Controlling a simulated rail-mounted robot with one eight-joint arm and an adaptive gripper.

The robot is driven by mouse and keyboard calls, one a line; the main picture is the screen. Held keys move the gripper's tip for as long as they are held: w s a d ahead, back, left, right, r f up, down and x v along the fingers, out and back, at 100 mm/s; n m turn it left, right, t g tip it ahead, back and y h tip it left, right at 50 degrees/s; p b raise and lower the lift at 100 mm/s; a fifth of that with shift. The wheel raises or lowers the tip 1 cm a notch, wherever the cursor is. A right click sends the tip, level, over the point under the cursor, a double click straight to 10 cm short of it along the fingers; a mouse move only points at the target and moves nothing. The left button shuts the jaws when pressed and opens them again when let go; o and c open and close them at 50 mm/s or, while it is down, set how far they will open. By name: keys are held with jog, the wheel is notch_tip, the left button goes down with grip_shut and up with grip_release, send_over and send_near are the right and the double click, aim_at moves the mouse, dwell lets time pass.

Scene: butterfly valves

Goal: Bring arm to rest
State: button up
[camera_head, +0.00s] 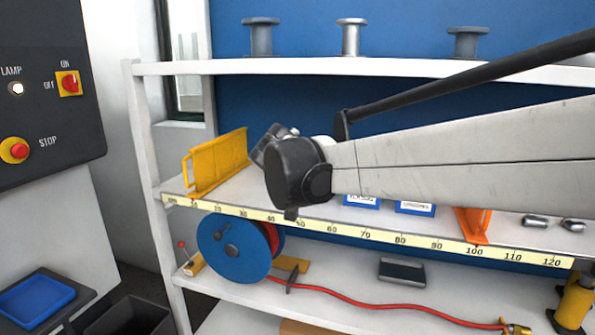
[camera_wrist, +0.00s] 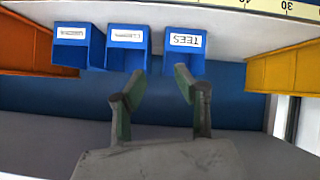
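My gripper (camera_wrist: 159,82) shows in the wrist view with its two green-and-grey fingers spread apart and nothing between them. In that view the fingertips point toward a row of blue bins, and the bin labelled TEES (camera_wrist: 185,52) is just beyond the right finger. I cannot tell whether a finger touches a bin. In the head view my arm (camera_head: 460,150) reaches in from the right across the middle shelf. Its black end joint is in front of the shelf, and my gripper is mostly hidden behind the arm there.
The middle shelf's front edge carries a ruler strip (camera_head: 365,234). A yellow holder (camera_head: 218,163) stands left, an orange bracket (camera_head: 473,224) right. Below are a blue reel (camera_head: 233,248) and red hose (camera_head: 350,300). A white upper shelf (camera_head: 390,68) runs above. A control panel (camera_head: 45,90) stands left.

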jog(key=s+d+f+g+y, duration=0.1)
jog(key=s+d+f, duration=0.2)
jog(key=s+d, duration=0.35)
jog(key=s+d+f+g+y, duration=0.15)
jog(key=s+d, duration=0.25)
jog(key=s, duration=0.6)
jog(key=s+d+f+g, duration=0.1)
jog(key=s+d+f, duration=0.35)
jog(key=s, duration=0.35)
jog(key=s+d+f+n+y, duration=0.1)
jog(key=s+f, duration=0.4)
jog(key=s, duration=0.4)
jog(key=shift+s+f+b, duration=0.35)
jog(key=shift+s+f, duration=0.05)
